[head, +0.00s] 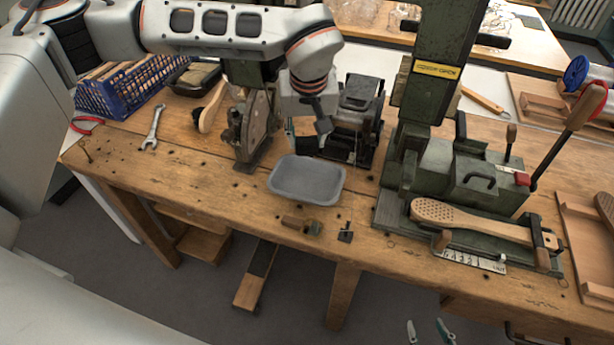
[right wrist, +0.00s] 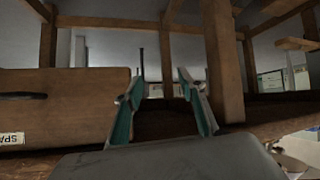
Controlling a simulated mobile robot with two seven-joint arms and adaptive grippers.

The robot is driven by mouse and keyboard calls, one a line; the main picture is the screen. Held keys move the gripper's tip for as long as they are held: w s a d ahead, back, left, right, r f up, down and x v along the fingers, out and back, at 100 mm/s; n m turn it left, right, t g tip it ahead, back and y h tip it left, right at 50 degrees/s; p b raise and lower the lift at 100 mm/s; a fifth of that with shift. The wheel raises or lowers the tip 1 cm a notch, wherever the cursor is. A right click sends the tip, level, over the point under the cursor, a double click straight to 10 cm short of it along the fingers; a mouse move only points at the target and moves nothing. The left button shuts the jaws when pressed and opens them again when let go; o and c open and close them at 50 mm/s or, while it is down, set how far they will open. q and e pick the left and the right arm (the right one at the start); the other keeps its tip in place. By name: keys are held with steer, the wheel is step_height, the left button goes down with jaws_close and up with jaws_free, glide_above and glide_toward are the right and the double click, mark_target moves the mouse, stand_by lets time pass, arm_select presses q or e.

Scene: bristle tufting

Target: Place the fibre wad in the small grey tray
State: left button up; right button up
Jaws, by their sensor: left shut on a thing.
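The small grey tray (head: 307,181) lies empty on the wooden bench near its front edge in the head view. My left gripper (head: 306,139) is just behind the tray, pointing down, beside a dark machine. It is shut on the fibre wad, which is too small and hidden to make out. My right gripper (head: 428,331) is low in front of the bench, its fingertips at the bottom edge of the head view. In the right wrist view its two green fingers (right wrist: 160,105) stand apart with nothing between them.
A dark green press (head: 435,90) and a dark machine (head: 356,112) flank the space behind the tray. A wooden brush handle (head: 470,218) lies in a fixture at right. A small clamp (head: 302,225) is in front of the tray. A blue crate (head: 125,88) and wrench (head: 153,128) are at left.

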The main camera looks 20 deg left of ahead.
arm_select(q)
step_height(320, 180, down, 12)
steer(key=shift+f, duration=0.2)
arm_select(e)
steer(key=shift+s+f, duration=0.2)
steer(key=shift+f, duration=0.4)
steer(key=shift+r, duration=0.1)
arm_select(q)
steer(key=shift+f+b, duration=0.15)
steer(key=shift+b, duration=0.15)
steer(key=o, duration=0.9)
